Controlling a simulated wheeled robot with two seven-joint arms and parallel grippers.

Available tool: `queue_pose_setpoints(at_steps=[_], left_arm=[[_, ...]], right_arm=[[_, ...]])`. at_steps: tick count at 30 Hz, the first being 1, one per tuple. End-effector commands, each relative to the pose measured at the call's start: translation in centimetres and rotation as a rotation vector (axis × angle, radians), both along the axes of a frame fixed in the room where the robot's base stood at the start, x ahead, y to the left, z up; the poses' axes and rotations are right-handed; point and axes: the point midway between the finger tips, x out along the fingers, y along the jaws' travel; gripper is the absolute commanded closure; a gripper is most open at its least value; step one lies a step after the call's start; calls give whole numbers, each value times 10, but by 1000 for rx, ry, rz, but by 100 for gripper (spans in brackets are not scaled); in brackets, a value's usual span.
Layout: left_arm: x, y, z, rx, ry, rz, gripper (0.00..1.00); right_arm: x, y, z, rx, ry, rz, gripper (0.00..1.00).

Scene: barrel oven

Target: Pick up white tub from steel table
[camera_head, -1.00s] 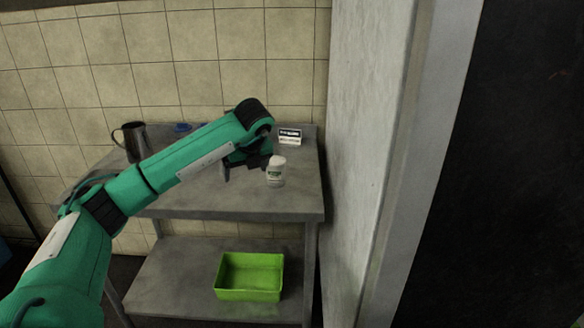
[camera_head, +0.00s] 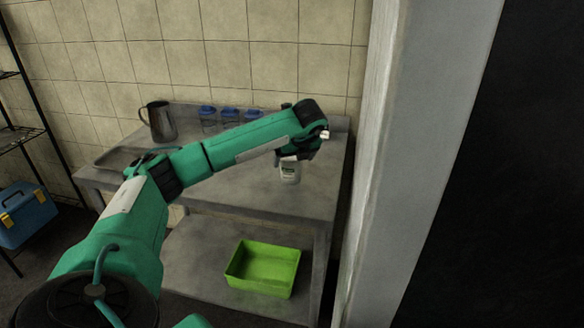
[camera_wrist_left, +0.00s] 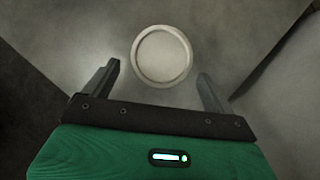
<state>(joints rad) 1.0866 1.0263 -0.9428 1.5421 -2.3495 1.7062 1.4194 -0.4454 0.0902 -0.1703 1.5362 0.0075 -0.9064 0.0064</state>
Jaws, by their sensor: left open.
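The white tub (camera_head: 290,173) stands upright on the steel table (camera_head: 240,192), near its right end. In the left wrist view its round white lid (camera_wrist_left: 161,55) shows from above, just beyond the fingertips and roughly centred between them. My left gripper (camera_wrist_left: 158,80) is open and empty, and its fingers are apart from the lid in that picture. In the head view my left gripper (camera_head: 291,158) is over the tub and hides its top. My right gripper is not in view.
A metal jug (camera_head: 160,122) and several blue-lidded containers (camera_head: 229,118) stand at the table's back. A green bin (camera_head: 263,268) sits on the lower shelf. A grey wall edge (camera_head: 400,150) rises right of the table. A blue toolbox (camera_head: 27,213) is at far left.

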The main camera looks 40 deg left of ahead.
Motion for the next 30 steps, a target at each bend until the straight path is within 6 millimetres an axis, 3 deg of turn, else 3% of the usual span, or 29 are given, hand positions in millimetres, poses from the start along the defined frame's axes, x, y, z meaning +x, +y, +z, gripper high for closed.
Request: queue_pose_setpoints(at_steps=[5,15,23,30], left_arm=[[3,6,-9,0,1,0,12],[15,26,-47,-1,0,0,12],[15,27,-50,0,-1,0,12],[15,27,-49,0,-1,0,57]], right_arm=[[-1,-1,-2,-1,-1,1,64],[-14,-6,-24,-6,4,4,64],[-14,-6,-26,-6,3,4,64],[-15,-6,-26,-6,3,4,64]])
